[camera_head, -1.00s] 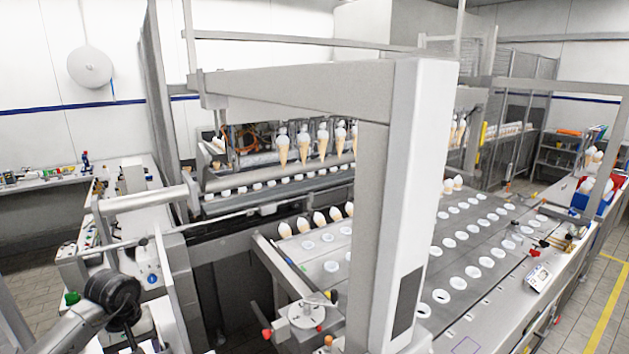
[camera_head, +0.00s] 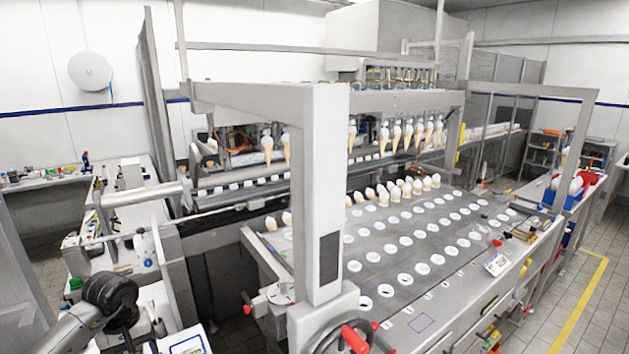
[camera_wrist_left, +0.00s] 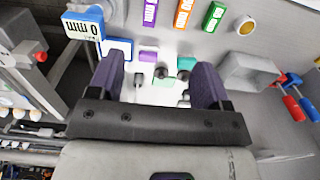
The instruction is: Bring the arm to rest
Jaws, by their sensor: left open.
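My left arm comes in at the lower left of the head view, where its dark wrist end shows beside the side bench; its fingertips cannot be made out there. In the left wrist view my left gripper (camera_wrist_left: 158,72) is open, its two dark purple fingers standing wide apart. I see nothing held between them. My right gripper is in neither view.
A white machine post (camera_head: 318,200) stands close in front. Behind it, a perforated conveyor plate (camera_head: 425,310) carries several cones, with more cones hanging above. A cluttered bench (camera_head: 140,218) lies at left. Open floor (camera_head: 585,325) with a yellow line is at right.

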